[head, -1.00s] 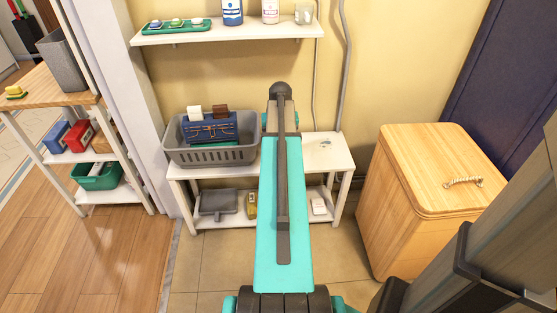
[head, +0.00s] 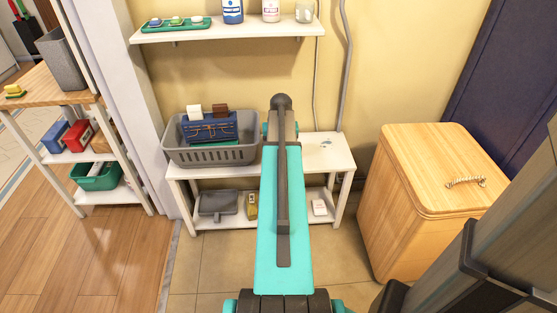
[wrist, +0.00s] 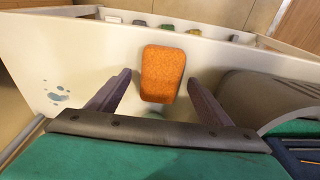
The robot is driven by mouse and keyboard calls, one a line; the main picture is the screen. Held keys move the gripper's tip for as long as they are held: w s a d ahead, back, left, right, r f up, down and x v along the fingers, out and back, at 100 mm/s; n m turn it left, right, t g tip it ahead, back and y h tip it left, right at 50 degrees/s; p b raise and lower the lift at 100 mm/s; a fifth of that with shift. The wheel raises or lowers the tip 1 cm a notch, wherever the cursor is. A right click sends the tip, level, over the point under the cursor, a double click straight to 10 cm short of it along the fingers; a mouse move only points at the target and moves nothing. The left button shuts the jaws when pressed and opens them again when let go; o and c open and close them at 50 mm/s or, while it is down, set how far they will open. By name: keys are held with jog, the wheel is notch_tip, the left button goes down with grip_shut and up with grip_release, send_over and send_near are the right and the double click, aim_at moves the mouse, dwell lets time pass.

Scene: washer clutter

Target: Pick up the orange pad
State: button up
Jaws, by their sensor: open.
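The orange pad (wrist: 162,74) shows in the wrist view. It lies on the white shelf top (wrist: 70,70), a rounded block with a speckled surface. My gripper (wrist: 160,82) is open, with one dark finger on each side of the pad and gaps between them and it. The pad looks just ahead of the fingers; I cannot tell the exact height between them. In the head view my own arm hides the pad and the gripper, over the white shelf top (head: 325,155).
A grey basket (head: 212,152) holding blue cloth stands on the shelf left of my arm; it shows close on the right in the wrist view (wrist: 265,95). A wall shelf (head: 230,32) with bottles hangs above. A wooden hamper (head: 425,200) stands to the right.

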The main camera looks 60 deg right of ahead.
jog(key=c, duration=1.1)
jog(key=shift+r, duration=0.15)
jog(key=shift+c, duration=0.2)
jog(key=shift+r+p, duration=0.5)
jog(key=shift+r, duration=1)
jog(key=shift+s+a+r, duration=0.15)
jog(key=shift+s+r, duration=0.05)
jog(key=shift+r, duration=0.05)
jog(key=s+a+r+p, duration=0.1)
jog(key=s+a+p, duration=0.2)
jog(key=s+a, duration=0.6)
jog(key=shift+r+p, duration=0.15)
jog(key=shift+p, duration=0.2)
jog(key=shift+s+a+r+p, duration=0.1)
jog(key=shift+a+p, duration=0.05)
jog(key=shift+p, duration=1.1)
